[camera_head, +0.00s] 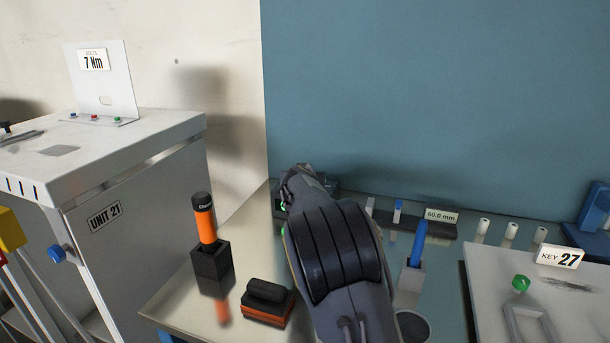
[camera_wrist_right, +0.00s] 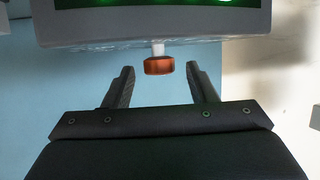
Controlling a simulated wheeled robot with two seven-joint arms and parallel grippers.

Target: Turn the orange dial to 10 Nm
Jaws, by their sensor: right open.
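The orange dial (camera_wrist_right: 159,66) shows in the right wrist view on a short pale shaft at the edge of a grey device (camera_wrist_right: 150,29) with a bright green display. The display is cut off and its reading cannot be told. My right gripper (camera_wrist_right: 162,77) is open, one finger to each side of the dial, with visible gaps; the dial lies between or just beyond the fingertips. In the head view my right arm reaches over the bench and hides the dial; a dark device part (camera_head: 324,186) shows behind it. My left gripper is not in view.
On the bench (camera_head: 180,306), an orange-and-black tool (camera_head: 206,222) stands in a black holder, with a black-and-orange block (camera_head: 267,301) nearby. A blue-handled tool (camera_head: 417,244) stands right of my arm.

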